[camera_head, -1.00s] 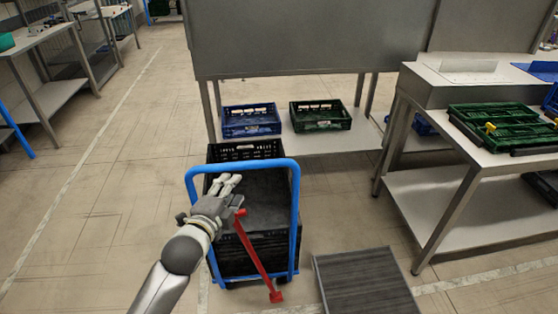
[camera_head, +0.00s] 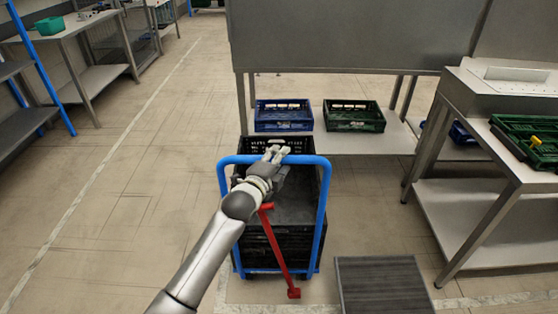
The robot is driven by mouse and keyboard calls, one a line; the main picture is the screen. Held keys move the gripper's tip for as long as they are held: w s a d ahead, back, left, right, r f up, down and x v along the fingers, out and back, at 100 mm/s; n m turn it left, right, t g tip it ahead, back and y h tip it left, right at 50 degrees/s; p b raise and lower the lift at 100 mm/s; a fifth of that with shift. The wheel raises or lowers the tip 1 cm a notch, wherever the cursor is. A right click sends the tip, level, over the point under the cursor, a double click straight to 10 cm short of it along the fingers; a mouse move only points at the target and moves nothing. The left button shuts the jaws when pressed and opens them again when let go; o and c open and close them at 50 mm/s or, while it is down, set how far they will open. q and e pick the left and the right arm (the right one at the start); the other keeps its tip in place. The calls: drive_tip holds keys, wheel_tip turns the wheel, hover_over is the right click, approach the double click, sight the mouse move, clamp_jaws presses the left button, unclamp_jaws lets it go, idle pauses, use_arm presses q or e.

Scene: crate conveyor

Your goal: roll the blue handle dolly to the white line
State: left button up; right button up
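The dolly has a blue tubular handle (camera_head: 322,215) and carries black crates (camera_head: 290,246). A red bar (camera_head: 276,250) slants down its near side. My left gripper (camera_head: 274,152) is at the top bar of the handle, its fingers overlapping the bar in the picture. Whether they are closed around it I cannot tell. My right gripper is out of view. A long white line (camera_head: 90,190) runs along the floor to the left of the dolly. Another pale line (camera_head: 490,300) crosses the floor at the bottom, near the dolly's near end.
A grey ribbed mat (camera_head: 384,287) lies right of the dolly. Behind it, a low shelf holds a blue crate (camera_head: 284,116) and a green crate (camera_head: 354,117). A metal table (camera_head: 480,125) stands at right, with benches at upper left. Floor left of the dolly is clear.

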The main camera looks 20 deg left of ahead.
use_arm(q)
drive_tip(key=shift+w, duration=0.15)
clamp_jaws()
idle(0.4)
